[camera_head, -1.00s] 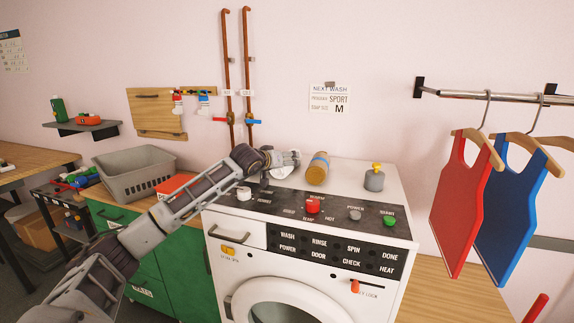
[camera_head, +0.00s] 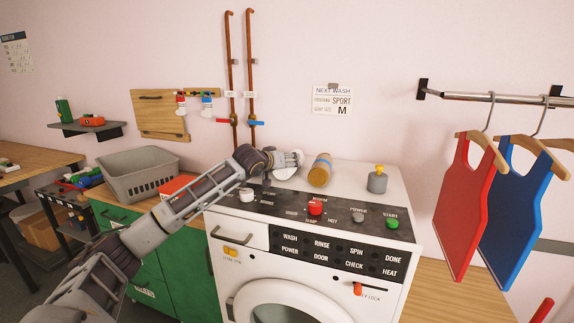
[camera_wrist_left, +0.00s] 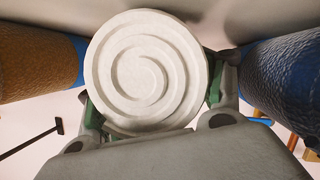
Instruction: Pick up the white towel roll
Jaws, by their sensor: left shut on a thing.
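The white towel roll (camera_wrist_left: 148,70) shows its spiral end toward the camera in the left wrist view, between my two green-padded fingers. My left gripper (camera_head: 289,161) is shut on it at the back of the washing machine's top (camera_head: 346,181). In the head view the white roll (camera_head: 284,174) is partly hidden by the gripper. I cannot tell whether it touches the machine top. My right gripper is not in view.
A brown roll (camera_head: 320,170) with a blue band lies close to the right of my gripper. A blue roll (camera_wrist_left: 285,75) shows at the right in the wrist view. The wall is behind.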

